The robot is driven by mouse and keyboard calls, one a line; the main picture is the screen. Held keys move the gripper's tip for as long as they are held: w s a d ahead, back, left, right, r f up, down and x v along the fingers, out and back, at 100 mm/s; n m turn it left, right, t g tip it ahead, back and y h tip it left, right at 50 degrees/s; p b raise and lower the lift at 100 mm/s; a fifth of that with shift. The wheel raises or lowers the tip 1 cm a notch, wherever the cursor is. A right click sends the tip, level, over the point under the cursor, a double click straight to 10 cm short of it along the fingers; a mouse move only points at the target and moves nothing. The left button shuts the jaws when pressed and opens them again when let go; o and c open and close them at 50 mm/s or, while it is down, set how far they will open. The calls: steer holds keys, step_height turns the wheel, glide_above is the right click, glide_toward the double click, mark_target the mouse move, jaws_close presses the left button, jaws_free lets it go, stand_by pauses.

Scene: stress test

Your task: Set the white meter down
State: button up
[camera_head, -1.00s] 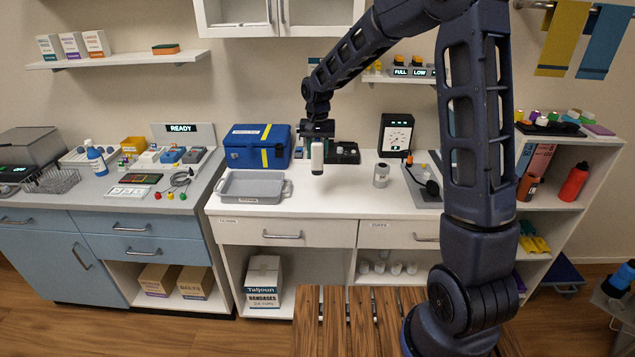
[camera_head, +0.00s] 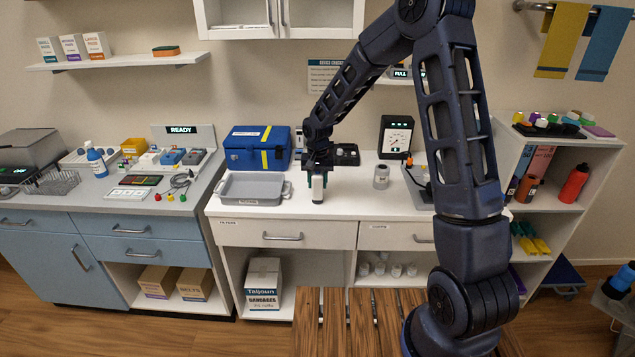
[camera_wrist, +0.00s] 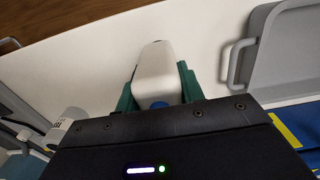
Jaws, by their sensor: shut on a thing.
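The white meter (camera_head: 317,188) hangs upright below my gripper (camera_head: 317,178) over the white counter. In the wrist view the meter (camera_wrist: 158,70) sits between the two green fingers of my gripper (camera_wrist: 159,85), which are shut on its sides. A small blue part shows at its near end. The meter's lower end is close to the counter top (camera_head: 345,200); I cannot tell whether it touches.
A grey tray (camera_head: 228,195) stands on the counter to the left, with a blue case (camera_head: 250,148) behind it. The counter in front of the meter is clear.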

steer(key=o, duration=1.1)
steer(key=shift+f, duration=0.1)
steer(key=shift+c, duration=0.2)
step_height(320, 180, up, 12)
steer(key=shift+d+r, duration=0.1)
steer(key=shift+r, duration=0.15)
steer(key=s+d+r+t, duration=0.1)
steer(key=s+d+r, duration=0.55)
steer(key=d, duration=0.35)
steer(key=s+d+r+t, duration=0.1)
steer(key=s+d+r, duration=0.4)
steer(key=d+r, duration=0.3)
steer(key=s+d+t, duration=0.2)
steer(key=s+d, duration=1.1)
steer(key=s, duration=0.4)
steer(key=shift+s+d+r+t, duration=0.15)
steer(key=shift+s+t, duration=0.15)
steer(key=shift+s, duration=0.05)
